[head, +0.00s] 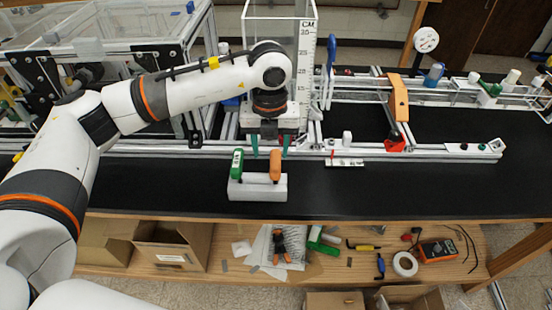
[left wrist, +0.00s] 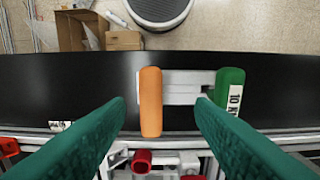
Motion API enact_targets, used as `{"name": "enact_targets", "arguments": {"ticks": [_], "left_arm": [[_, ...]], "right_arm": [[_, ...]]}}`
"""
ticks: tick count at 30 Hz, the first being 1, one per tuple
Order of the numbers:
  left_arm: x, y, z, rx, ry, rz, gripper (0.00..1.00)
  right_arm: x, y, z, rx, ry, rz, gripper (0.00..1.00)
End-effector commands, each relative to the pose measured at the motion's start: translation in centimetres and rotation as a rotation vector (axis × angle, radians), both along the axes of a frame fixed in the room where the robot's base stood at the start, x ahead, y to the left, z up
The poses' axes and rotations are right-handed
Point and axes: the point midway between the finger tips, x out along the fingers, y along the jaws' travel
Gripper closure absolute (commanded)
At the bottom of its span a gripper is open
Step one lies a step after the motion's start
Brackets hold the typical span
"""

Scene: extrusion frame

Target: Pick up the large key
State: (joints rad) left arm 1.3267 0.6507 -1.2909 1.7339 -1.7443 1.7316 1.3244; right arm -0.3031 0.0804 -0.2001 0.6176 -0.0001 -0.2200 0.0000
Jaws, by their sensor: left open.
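Two upright handled keys stand in a white block (head: 257,188) near the front of the black table. One has a green handle (head: 237,164) with a white label, the other an orange handle (head: 276,166). I cannot tell by size which is the large key. My left gripper (head: 270,147) is open, its teal fingers pointing down just behind the block. In the left wrist view, the orange handle (left wrist: 151,100) appears between the two fingers (left wrist: 160,106). The green handle (left wrist: 230,92), whose label reads "10", appears beyond the right finger. Neither is gripped. My right gripper is out of view.
An aluminium rail (head: 400,152) runs along the table behind the block. A clear tank with a scale (head: 303,70) stands behind my left gripper. The table's front right (head: 430,190) is clear.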

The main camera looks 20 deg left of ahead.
Motion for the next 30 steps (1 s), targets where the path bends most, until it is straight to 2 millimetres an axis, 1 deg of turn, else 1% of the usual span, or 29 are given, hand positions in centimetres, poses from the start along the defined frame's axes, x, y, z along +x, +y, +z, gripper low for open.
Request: {"name": "enact_targets", "arguments": {"ticks": [1, 2, 3, 5, 8, 11, 13, 15, 18, 20, 26, 27, 29, 30], "left_arm": [[0.0, 0.0, -0.6, 0.000, 0.003, 0.001, 0.51], [0.0, 0.0, -1.0, 0.000, 0.003, 0.000, 0.51], [0.0, 0.0, -1.5, -0.002, 0.002, -0.001, 0.51], [0.0, 0.0, -1.9, -0.001, 0.001, -0.001, 0.51], [0.1, -0.1, -2.5, -0.002, 0.001, -0.002, 0.51], [0.4, -0.4, -3.5, -0.002, 0.003, -0.001, 0.51], [0.7, -0.6, -4.5, -0.002, 0.005, 0.000, 0.51], [0.9, -0.7, -5.7, -0.002, 0.004, -0.002, 0.51], [0.9, -0.7, -6.9, -0.002, 0.001, -0.002, 0.51], [0.9, -0.6, -7.3, -0.002, 0.001, -0.002, 0.51], [0.9, -0.6, -7.5, -0.003, -0.001, -0.002, 0.51], [0.9, -0.6, -7.5, -0.003, -0.001, -0.002, 0.53], [0.9, -0.6, -7.5, -0.003, 0.000, -0.002, 0.62], [0.9, -0.6, -7.5, -0.004, -0.001, -0.002, 0.69]], "right_arm": [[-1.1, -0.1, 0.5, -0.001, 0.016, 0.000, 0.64], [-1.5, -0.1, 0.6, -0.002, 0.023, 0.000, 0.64], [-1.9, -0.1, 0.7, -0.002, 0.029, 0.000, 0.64], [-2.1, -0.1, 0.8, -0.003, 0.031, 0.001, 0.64], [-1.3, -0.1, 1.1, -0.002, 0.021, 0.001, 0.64], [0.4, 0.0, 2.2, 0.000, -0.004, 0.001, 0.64], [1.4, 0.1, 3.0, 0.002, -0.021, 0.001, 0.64], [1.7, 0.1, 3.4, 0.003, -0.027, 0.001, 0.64], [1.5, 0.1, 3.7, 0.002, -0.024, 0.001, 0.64], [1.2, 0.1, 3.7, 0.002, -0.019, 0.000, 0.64], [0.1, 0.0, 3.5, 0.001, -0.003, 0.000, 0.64], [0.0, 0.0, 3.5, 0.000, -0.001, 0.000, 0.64], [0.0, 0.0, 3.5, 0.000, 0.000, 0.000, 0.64], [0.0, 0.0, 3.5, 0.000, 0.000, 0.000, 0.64]]}}
